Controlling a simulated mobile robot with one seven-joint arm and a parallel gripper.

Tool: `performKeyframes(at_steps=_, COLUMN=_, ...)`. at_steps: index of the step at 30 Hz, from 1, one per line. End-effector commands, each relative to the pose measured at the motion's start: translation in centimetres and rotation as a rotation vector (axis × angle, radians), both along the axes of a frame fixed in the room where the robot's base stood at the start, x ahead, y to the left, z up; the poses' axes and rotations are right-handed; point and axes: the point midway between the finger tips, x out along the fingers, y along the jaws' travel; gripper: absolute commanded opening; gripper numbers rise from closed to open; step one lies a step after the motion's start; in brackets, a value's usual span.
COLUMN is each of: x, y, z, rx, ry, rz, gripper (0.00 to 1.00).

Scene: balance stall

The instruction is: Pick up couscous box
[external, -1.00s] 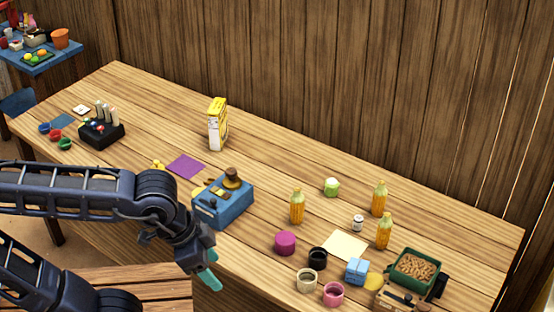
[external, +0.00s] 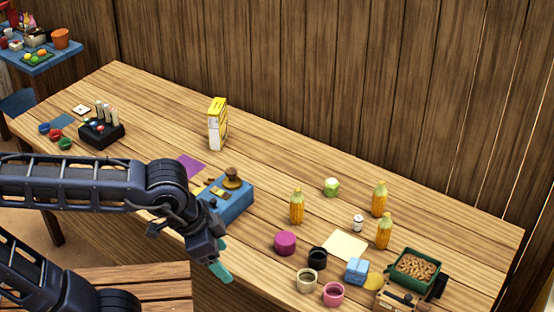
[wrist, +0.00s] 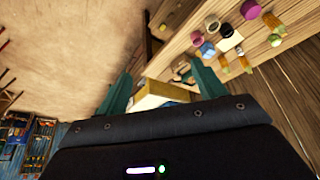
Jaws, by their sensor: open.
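A yellow and white box (external: 217,125), which looks like the couscous box, stands upright toward the back of the wooden table in the external view. Its label is too small to read. My gripper (external: 221,266) is at the table's front edge, in front of a blue box and well apart from the yellow and white box. In the wrist view my gripper (wrist: 163,85) shows two teal fingers spread apart. A yellowish, pale-edged shape shows between and beyond them, partly hidden by the gripper body; I cannot tell what it is.
The blue box (external: 236,204) with items on top is close behind my gripper. Corn-coloured bottles (external: 297,207), cups and a green tray (external: 416,282) crowd the right. A black holder (external: 101,136) stands at left. Table around the upright box is clear.

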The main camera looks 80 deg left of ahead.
Motion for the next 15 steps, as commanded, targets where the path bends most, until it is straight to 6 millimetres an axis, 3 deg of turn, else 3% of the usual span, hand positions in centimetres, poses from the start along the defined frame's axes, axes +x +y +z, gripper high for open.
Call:
performKeyframes(at_steps=8, x=7.5, y=4.9, z=4.1, rx=0.001, ry=0.014, rz=0.134, gripper=0.69)
performKeyframes(at_steps=15, x=13.9, y=11.0, z=6.5, rx=0.001, ry=0.024, rz=0.248, gripper=0.69)
